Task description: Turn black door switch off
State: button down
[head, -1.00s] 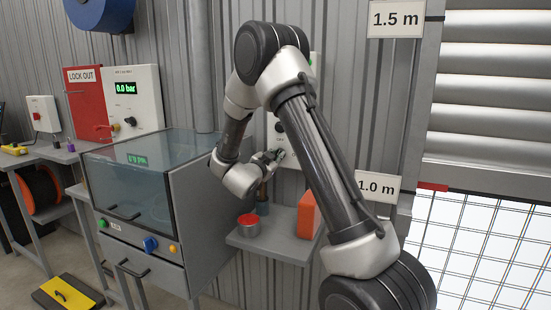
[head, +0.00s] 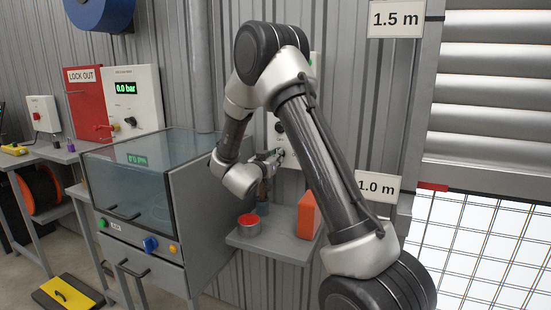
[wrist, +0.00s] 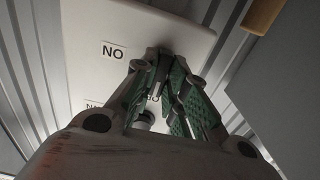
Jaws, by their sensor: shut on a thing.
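A white switch panel (head: 291,160) is on the corrugated wall, mostly behind my arm in the head view; it fills much of the wrist view (wrist: 90,45). It carries "NO" labels (wrist: 114,51). A black knob (head: 279,127) shows on its upper part in the head view. My gripper (wrist: 158,58) is at the panel's face, its green-padded fingers closed together on a small dark thing, which looks like the black door switch. The fingers hide most of it, so its turn position cannot be told. My gripper also shows in the head view (head: 278,154).
A small grey shelf (head: 270,246) below holds a red tin (head: 248,224) and an orange block (head: 308,215). A grey cabinet with a clear lid (head: 150,165) stands left. A roller shutter (head: 490,100) and a mesh gate (head: 480,245) are at right.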

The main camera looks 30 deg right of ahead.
dwell(0.3)
jog(key=c, duration=1.4)
grip_release()
jog(key=shift+c, duration=0.2)
jog(key=v, duration=1.2)
